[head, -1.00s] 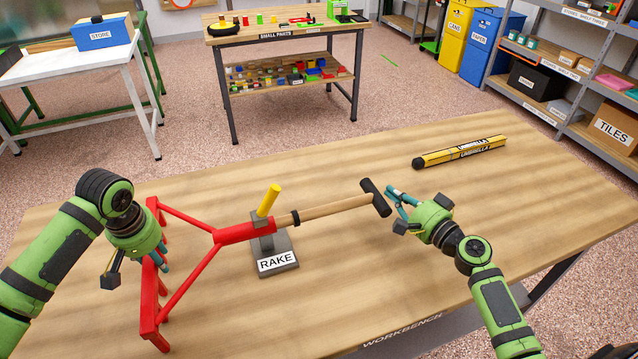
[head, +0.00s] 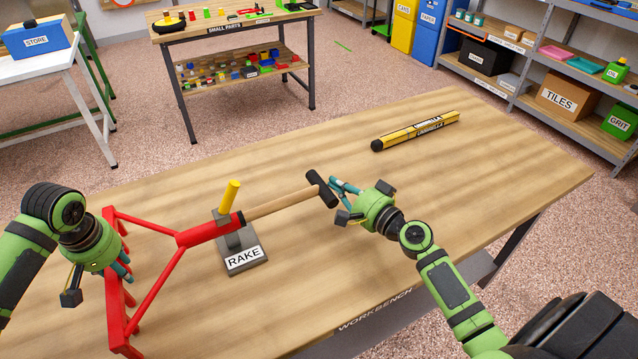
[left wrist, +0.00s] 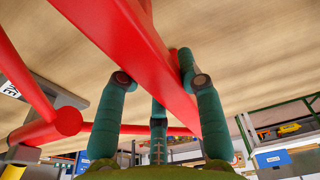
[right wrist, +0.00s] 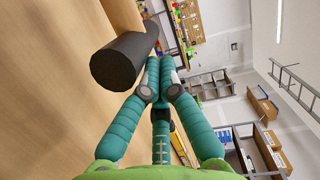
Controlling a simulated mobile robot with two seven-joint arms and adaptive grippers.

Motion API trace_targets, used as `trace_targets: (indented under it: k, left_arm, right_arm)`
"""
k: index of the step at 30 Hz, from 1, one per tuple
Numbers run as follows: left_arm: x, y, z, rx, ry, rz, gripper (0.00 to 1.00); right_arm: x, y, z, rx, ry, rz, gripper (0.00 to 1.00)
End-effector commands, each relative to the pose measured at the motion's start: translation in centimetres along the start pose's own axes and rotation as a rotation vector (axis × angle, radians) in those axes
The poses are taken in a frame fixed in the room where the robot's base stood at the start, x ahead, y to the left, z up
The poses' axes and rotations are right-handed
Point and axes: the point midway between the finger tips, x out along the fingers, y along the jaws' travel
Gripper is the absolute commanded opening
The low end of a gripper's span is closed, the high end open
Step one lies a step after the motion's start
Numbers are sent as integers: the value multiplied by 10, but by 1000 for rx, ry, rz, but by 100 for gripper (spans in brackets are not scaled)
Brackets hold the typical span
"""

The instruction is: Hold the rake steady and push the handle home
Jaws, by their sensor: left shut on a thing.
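The red rake (head: 154,288) lies across the workbench, its socket resting in a dark stand labelled RAKE (head: 243,262) with a yellow upright peg (head: 229,196). The wooden handle (head: 282,205) sits in the socket's right end, its dark collar at the socket mouth. The handle ends in a black crosspiece (head: 321,190). My left gripper (head: 122,268) is shut on the rake's crossbar, with fingers on both sides of the red bar (left wrist: 150,62) in the left wrist view. My right gripper (head: 335,184) has its fingers together at the black end (right wrist: 122,60), seemingly touching it, not gripping it.
The bench is clear around the handle. A small-parts table (head: 235,25), a white table (head: 50,75) and shelves (head: 545,60) stand beyond.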

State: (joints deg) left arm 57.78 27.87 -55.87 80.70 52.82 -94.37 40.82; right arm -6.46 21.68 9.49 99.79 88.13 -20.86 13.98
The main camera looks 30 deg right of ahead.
Motion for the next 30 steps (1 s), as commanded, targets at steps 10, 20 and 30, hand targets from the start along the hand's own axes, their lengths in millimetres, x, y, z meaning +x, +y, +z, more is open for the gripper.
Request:
trace_targets:
  k: [10,20,30]
  left_arm:
    - [6,6,6,8,-14,9,0]
    - [6,5,6,7,-15,8,0]
    - [6,4,6,7,-16,7,0]
  right_arm:
    - [-28,2,-37,3,-2,1,0]
    - [-95,1,-39,2,2,-1,0]
    - [-112,0,-40,0,2,-3,0]
